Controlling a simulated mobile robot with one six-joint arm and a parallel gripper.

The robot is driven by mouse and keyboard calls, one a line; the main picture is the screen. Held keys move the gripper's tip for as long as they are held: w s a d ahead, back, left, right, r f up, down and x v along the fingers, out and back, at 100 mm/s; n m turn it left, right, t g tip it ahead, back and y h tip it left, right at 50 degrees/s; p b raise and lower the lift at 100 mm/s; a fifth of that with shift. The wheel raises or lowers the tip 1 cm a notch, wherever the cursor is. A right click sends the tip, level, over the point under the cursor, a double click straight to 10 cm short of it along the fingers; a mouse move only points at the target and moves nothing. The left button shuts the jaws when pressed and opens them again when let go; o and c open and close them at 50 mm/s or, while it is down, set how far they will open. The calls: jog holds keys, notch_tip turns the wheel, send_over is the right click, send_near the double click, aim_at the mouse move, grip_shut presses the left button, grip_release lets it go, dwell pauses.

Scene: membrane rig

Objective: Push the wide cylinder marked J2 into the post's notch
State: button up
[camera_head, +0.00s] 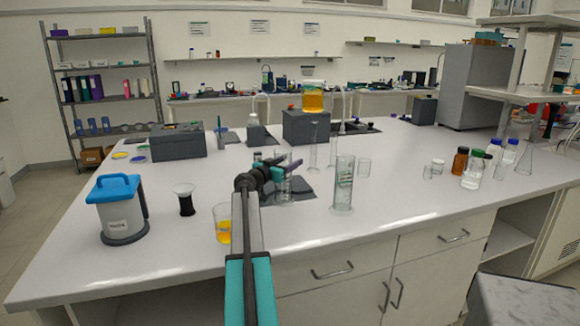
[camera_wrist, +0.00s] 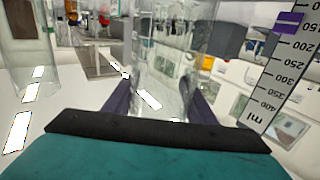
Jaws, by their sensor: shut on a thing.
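My gripper (camera_head: 290,168), with purple fingers, is shut on a clear glass cylinder (camera_head: 284,192) at the near middle of the bench. In the wrist view the cylinder (camera_wrist: 165,75) stands between the fingers (camera_wrist: 158,100). A second, taller clear cylinder (camera_head: 343,185) stands upright to the right, apart from my gripper. I cannot read a J2 mark on either one. A grey scale strip marked in ml, with a purple band (camera_wrist: 290,22), shows at the right of the wrist view. I cannot make out the post or its notch.
A beaker of yellow liquid (camera_head: 223,224) stands left of my arm near the front edge. A blue-lidded container (camera_head: 118,215) is farther left. Bottles (camera_head: 472,170) stand at the right. The front right bench is clear.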

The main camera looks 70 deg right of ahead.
jog(key=shift+w+d+b, duration=0.5)
jog(key=shift+d+b, duration=0.1)
jog(key=shift+w+d+f+b, duration=0.1)
jog(key=shift+w+d+b, duration=0.3)
jog(key=shift+b, duration=0.5)
dwell(0.3)
jog(key=o, duration=1.3)
jog(key=shift+o, duration=0.2)
jog(key=shift+f, duration=0.1)
